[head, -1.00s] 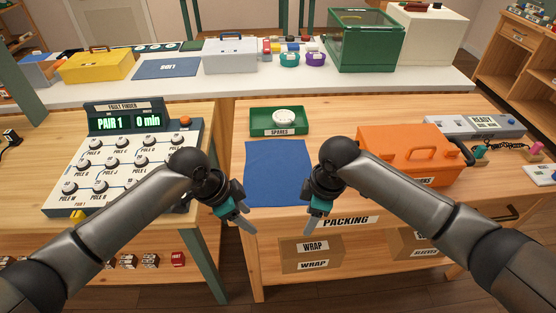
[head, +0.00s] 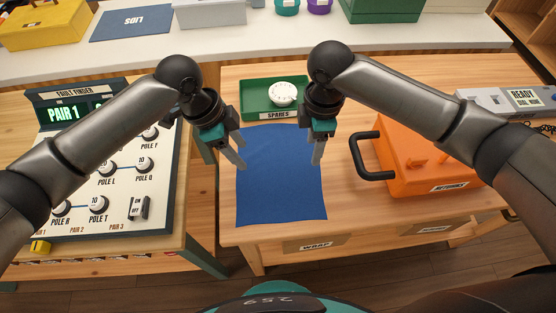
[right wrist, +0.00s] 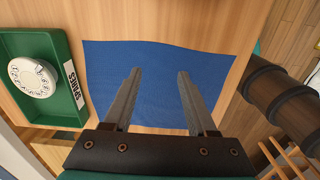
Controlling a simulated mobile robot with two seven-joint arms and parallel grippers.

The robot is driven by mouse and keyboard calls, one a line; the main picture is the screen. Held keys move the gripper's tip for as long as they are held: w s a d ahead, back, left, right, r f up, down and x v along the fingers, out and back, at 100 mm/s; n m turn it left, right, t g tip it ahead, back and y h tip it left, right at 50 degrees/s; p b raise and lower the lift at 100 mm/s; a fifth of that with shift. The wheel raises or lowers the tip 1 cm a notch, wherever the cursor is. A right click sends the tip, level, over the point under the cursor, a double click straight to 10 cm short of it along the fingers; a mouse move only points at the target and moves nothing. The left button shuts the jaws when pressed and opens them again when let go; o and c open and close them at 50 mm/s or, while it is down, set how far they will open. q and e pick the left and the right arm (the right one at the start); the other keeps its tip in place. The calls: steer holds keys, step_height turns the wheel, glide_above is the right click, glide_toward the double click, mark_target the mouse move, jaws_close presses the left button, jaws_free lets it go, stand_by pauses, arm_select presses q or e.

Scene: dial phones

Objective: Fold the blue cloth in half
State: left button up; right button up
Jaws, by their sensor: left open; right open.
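The blue cloth (head: 281,185) lies flat and spread out on the wooden packing bench, close to its front edge. My left gripper (head: 232,158) is open and empty above the cloth's far left part. My right gripper (head: 318,152) is open and empty above its far right part. In the right wrist view the cloth (right wrist: 160,75) lies below my right gripper (right wrist: 160,85), whose two fingers are apart with nothing between them. I cannot tell exactly how high the fingertips are above the cloth.
A green spares tray (head: 253,106) holding a white dial (head: 283,94) sits just behind the cloth. An orange case (head: 425,160) with a black handle stands to the right. The fault finder panel (head: 110,165) stands on the left bench, across a gap.

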mark_target(247, 171)
arm_select(q)
steer(key=shift+f, duration=3)
arm_select(e)
steer(key=shift+f, duration=2.95)
arm_select(q)
steer(key=shift+f, duration=0.15)
arm_select(e)
steer(key=shift+f, duration=0.15)
arm_select(q)
steer(key=shift+c, duration=0.8)
arm_select(e)
steer(key=shift+c, duration=0.8)
arm_select(q)
steer(key=c, duration=0.7)
arm_select(e)
steer(key=c, duration=0.7)
arm_select(q)
jaws_close()
arm_select(e)
jaws_close()
